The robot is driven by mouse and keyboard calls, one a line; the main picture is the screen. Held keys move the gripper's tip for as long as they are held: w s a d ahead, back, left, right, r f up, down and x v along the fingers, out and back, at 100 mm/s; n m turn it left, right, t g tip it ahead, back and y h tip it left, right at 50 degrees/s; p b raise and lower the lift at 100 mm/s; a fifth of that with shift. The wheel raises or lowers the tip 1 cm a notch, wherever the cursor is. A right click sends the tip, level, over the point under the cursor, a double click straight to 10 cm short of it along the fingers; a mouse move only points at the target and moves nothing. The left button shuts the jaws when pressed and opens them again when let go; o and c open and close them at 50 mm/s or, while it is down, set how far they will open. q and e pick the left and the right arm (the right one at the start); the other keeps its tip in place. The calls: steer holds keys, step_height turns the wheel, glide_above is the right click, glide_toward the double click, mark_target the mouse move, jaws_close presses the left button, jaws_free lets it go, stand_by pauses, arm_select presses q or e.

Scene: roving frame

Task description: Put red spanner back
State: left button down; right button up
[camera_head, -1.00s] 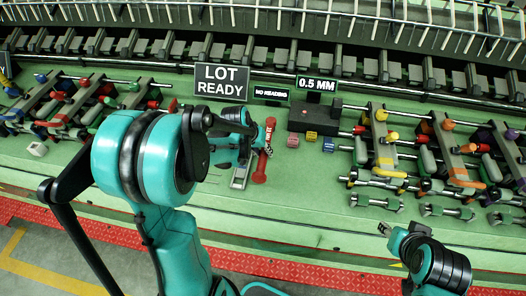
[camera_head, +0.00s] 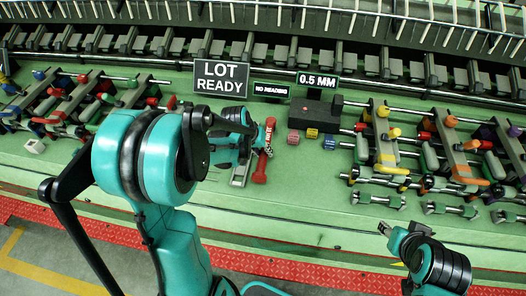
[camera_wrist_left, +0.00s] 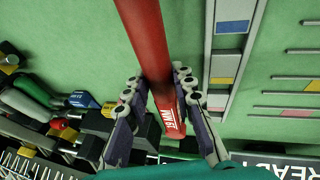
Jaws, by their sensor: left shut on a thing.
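The red spanner (camera_head: 260,172) is a long red bar, partly hidden by my left gripper in the head view. In the left wrist view the spanner (camera_wrist_left: 150,40) runs down between the two fingers, with pale lettering near its lower end. My left gripper (camera_wrist_left: 158,92) is shut on the spanner; it also shows in the head view (camera_head: 262,143). The spanner is over the green bench top, and I cannot tell whether it touches it. My right gripper (camera_head: 386,230) is at the bench's front edge, away from the spanner; its jaws are too small to read.
A grey strip with coloured patches (camera_wrist_left: 228,50) lies beside the spanner. Small red (camera_head: 294,137) and yellow (camera_head: 311,134) blocks sit to its right. Signs, including LOT READY (camera_head: 221,77), stand behind. Racks with coloured knobs (camera_head: 385,140) flank both sides.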

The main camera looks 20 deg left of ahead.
arm_select(q)
steer(key=shift+f, duration=0.2)
steer(key=c, duration=1.2)
jaws_free()
steer(key=shift+r, duration=0.1)
steer(key=shift+r+p, duration=2.85)
steer(key=shift+r, duration=1.15)
steer(key=shift+s+f, duration=0.1)
steer(key=shift+f, duration=0.05)
